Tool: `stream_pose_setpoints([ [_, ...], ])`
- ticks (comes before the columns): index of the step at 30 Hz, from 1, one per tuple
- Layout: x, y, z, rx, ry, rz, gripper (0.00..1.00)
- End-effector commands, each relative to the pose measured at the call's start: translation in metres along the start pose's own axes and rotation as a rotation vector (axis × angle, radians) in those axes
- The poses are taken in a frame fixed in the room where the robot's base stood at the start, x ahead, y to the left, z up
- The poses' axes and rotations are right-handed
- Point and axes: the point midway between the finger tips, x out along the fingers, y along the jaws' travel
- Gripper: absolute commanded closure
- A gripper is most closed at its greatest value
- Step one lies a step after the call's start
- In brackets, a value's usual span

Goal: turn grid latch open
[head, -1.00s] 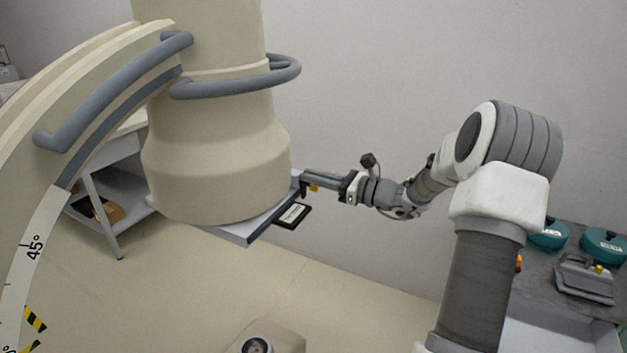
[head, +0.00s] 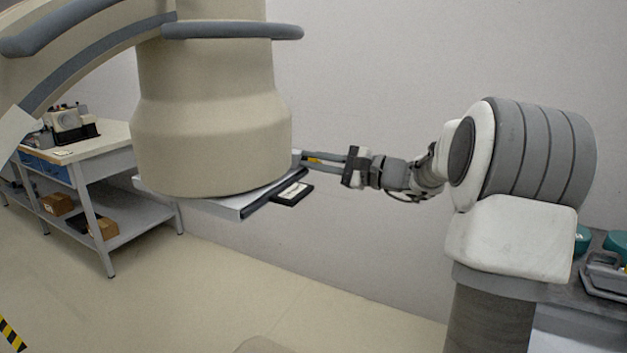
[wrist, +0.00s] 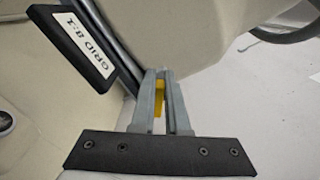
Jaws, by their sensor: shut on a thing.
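The grid's black tab with a white label reading "GRID 8:1" (wrist: 88,45) fills the upper left of the wrist view. In the head view the tab (head: 292,194) sticks out below the beige imaging head's flat housing (head: 232,203). My gripper (wrist: 162,88) has its two grey fingers close together on a small yellow latch (wrist: 158,98), beside the tab. In the head view my gripper (head: 306,157) reaches in from the right to the housing's edge, with a bit of yellow showing at the fingers. The latch's far end is hidden by the fingers.
The large beige imaging head (head: 212,120) with a grey rail (head: 232,31) hangs just left of my gripper. A wheelless-looking side table (head: 90,150) stands at left. A grey counter with teal items (head: 617,242) is at right. Open floor lies below.

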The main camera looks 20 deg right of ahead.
Motion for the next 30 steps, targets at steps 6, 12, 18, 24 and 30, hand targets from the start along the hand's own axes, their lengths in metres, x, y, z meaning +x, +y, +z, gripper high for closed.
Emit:
stream_pose_setpoints([
  [6, -0.0001, 0.0120, -0.0056, -0.207, 0.000, 0.000, 1.00],
  [12, -0.0002, 0.0139, -0.0060, -0.372, 0.001, 0.001, 1.00],
  [18, -0.0002, 0.0142, -0.0059, -0.496, 0.001, 0.002, 1.00],
  [24, -0.0004, 0.0132, -0.0053, -0.571, 0.001, 0.001, 1.00],
  [30, -0.0007, 0.0121, -0.0050, -0.604, 0.002, 0.001, 1.00],
])
